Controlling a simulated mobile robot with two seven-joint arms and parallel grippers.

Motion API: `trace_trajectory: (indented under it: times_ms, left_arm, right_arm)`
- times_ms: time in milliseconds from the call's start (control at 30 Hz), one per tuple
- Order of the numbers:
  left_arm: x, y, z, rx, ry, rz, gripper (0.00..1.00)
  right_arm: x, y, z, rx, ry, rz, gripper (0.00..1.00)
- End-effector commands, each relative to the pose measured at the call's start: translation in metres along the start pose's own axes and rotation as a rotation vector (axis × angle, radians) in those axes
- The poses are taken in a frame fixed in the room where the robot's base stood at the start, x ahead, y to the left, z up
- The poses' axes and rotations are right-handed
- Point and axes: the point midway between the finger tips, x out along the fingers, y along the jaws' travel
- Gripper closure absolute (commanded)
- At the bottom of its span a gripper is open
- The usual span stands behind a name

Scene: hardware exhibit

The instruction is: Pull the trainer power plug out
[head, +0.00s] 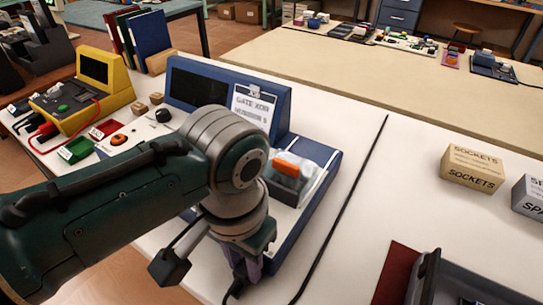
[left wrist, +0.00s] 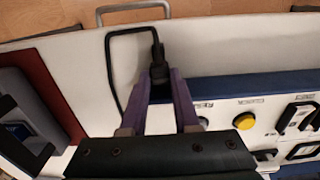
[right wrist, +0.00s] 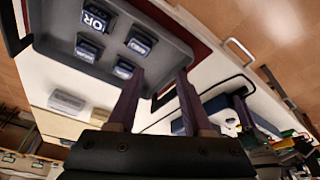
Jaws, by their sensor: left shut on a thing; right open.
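The blue trainer (head: 300,215) stands on the white table, with a sloped back panel and a card clipped to it. My left gripper (head: 246,272) is at the trainer's near end. In the left wrist view, its purple fingers (left wrist: 164,76) are shut on the black power plug (left wrist: 158,66), beside the end of the trainer's blue edge (left wrist: 250,84). A black cord (left wrist: 109,65) loops away from the plug. I cannot tell whether the plug is seated, as the fingers hide its front. My right gripper (right wrist: 158,88) is open and empty, seen only in the right wrist view.
A grey bin (head: 465,285) and a dark red mat (head: 394,272) are at the front right. A sockets box (head: 472,168) stands behind them. A yellow unit (head: 85,90) stands at the left. A long black cord (head: 345,205) crosses the otherwise clear table right of the trainer.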

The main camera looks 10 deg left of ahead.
Motion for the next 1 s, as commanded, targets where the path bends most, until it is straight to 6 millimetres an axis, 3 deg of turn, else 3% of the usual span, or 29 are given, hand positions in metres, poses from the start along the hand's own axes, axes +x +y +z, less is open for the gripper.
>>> trace_trajectory:
  times_ms: [100, 1000]
  left_arm:
    - [0.0001, -0.0001, 0.0002, 0.000, 0.000, 0.000, 1.00]
    - [0.0001, -0.0002, 0.0002, 0.000, -0.001, 0.000, 1.00]
  right_arm:
    - [0.0000, 0.0001, 0.0000, 0.000, 0.000, 0.000, 0.50]
    - [0.0000, 0.0014, 0.0001, -0.005, 0.000, 0.004, 0.50]
